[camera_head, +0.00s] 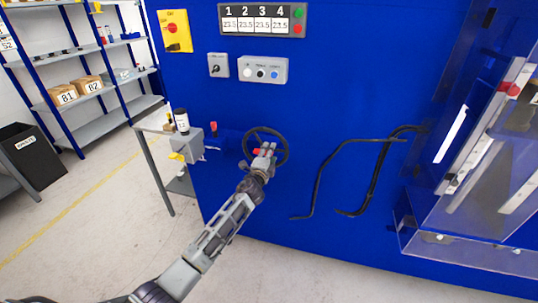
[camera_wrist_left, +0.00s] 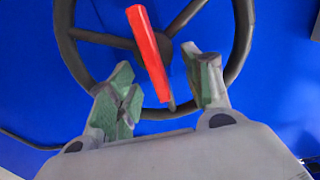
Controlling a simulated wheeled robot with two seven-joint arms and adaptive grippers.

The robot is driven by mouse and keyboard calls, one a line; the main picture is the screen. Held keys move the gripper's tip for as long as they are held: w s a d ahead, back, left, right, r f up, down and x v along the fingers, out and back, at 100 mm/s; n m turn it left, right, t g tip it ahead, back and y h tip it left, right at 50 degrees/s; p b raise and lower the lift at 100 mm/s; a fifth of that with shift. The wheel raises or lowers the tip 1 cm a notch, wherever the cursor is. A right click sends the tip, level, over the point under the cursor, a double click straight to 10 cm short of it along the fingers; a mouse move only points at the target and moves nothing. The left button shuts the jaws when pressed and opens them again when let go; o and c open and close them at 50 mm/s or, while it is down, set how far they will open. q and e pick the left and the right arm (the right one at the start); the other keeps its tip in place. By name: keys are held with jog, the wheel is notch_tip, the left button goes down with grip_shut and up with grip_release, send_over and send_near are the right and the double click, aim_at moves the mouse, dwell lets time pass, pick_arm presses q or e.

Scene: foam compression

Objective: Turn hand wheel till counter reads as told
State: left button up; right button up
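The dark hand wheel (camera_head: 285,157) is on the blue machine front, and its rim and spokes fill the upper part of the left wrist view (camera_wrist_left: 243,45). Its red handle (camera_wrist_left: 150,55) points toward the camera in that view. My left gripper (camera_head: 264,149) is at the wheel. In the left wrist view my left gripper (camera_wrist_left: 165,88) is open, with the handle's lower end between its green-padded fingers. A gap shows between the handle and the right finger; contact on the left is unclear. The panel (camera_head: 263,20) numbered 1 to 4 shows small readings near 23. My right gripper is out of view.
Black bent bars (camera_head: 375,170) stand out from the machine right of the wheel. A clear guarded bay (camera_head: 470,195) is at far right. A small side table (camera_head: 157,127) with a grey box (camera_head: 186,146) stands left of the wheel. Shelves (camera_head: 100,82) are behind.

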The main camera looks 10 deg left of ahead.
pick_arm(q)
jog(key=shift+s, duration=0.3)
jog(key=s, duration=1.1)
jog(key=shift+s+a, duration=0.2)
jog(key=shift+a, duration=0.05)
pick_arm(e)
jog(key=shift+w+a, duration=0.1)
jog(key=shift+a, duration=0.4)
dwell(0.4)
